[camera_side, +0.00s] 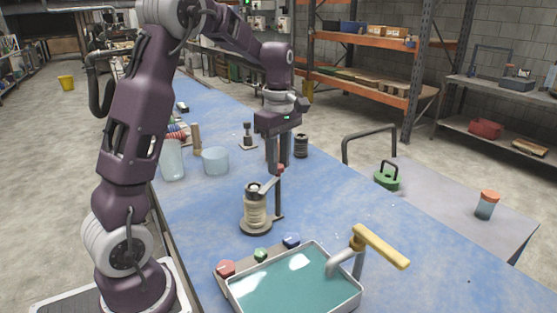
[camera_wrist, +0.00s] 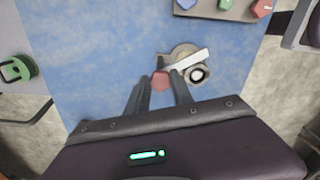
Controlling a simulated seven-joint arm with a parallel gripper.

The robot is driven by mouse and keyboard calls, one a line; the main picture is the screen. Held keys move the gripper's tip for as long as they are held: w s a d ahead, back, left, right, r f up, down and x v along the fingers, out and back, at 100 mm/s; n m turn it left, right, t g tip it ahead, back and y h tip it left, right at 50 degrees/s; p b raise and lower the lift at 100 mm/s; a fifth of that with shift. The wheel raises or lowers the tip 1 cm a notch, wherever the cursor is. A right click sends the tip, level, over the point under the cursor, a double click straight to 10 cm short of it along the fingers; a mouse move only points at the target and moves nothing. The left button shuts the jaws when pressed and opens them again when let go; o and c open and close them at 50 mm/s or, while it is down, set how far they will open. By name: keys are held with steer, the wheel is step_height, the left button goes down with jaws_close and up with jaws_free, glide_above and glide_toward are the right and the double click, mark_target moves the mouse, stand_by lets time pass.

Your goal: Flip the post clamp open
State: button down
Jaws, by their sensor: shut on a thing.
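The post clamp stands on the blue table; its dark post (camera_side: 278,200) is upright beside a pale ribbed tube (camera_side: 256,212) on a round base. A light bar of the clamp (camera_wrist: 190,60) passes close to the tube's open round top (camera_wrist: 198,74); whether it touches the tube I cannot tell. A red knob (camera_wrist: 160,80) sits at the top of the post. My gripper (camera_side: 279,165) points down from above, shut on the red knob, which shows between the fingertips in the wrist view. The fingers hide part of the knob and the clamp's hinge.
A teal tray (camera_side: 295,285) with a yellow-handled tap (camera_side: 380,245) is in front. Red, green and blue pieces lie on a board (camera_side: 240,265) behind it. A clear beaker (camera_side: 172,160), a pale bowl (camera_side: 215,161) and a dark cylinder (camera_side: 301,146) stand farther back. Table right of the post is clear.

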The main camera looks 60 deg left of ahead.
steer(key=n, duration=0.6)
steer(key=shift+w+r, duration=0.1)
steer(key=n, duration=0.5)
steer(key=shift+a, duration=0.1)
steer(key=shift+n, duration=0.4)
steer(key=shift+w, duration=0.1)
steer(key=c, duration=1.1)
jaws_free()
step_height(320, 180, up, 7)
steer(key=shift+r, duration=0.1)
